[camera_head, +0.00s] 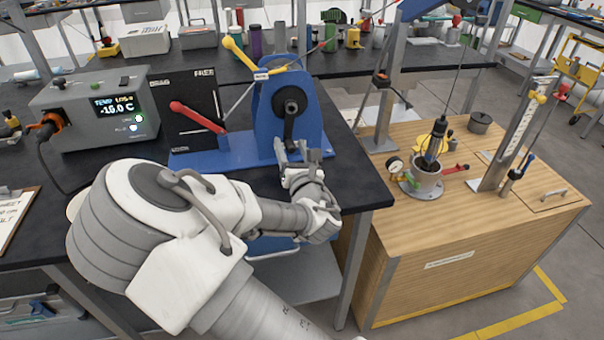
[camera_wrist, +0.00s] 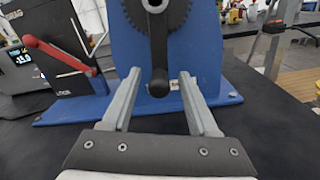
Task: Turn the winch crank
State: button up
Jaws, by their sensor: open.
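The winch (camera_head: 262,122) is a blue stand on a black bench, with a dark round gear on its face. Its black crank (camera_head: 289,122) hangs down from the gear's centre. In the wrist view the crank's rounded black handle end (camera_wrist: 159,84) points toward the camera, low on the blue plate. My gripper (camera_head: 301,150) is in front of the winch at the crank's lower end. In the wrist view my gripper (camera_wrist: 158,80) is open, with one finger on each side of the handle and visible gaps between. I cannot tell how deep the handle sits between the fingertips.
A red lever (camera_head: 196,116) stands left of the winch before a black panel, and a yellow-knobbed lever (camera_head: 238,52) rises behind. A grey temperature box (camera_head: 95,108) sits farther left. A wooden cabinet (camera_head: 470,230) with a gauge and cylinder stands right, beyond the bench edge.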

jog(key=v, duration=0.7)
jog(key=shift+s, duration=0.2)
jog(key=shift+s+r+p, duration=0.2)
jog(key=shift+r+p, duration=0.15)
jog(key=shift+p, duration=0.7)
jog(key=p+v, duration=0.4)
jog(key=p, duration=0.4)
jog(key=shift+s+d, duration=0.2)
jog(key=shift+s, duration=0.05)
jog(key=shift+f+p+v, duration=0.15)
jog(key=shift+p+v, duration=0.7)
jog(key=shift+f+p+v, duration=0.15)
jog(key=shift+p+v, duration=0.7)
jog(key=shift+v, duration=0.05)
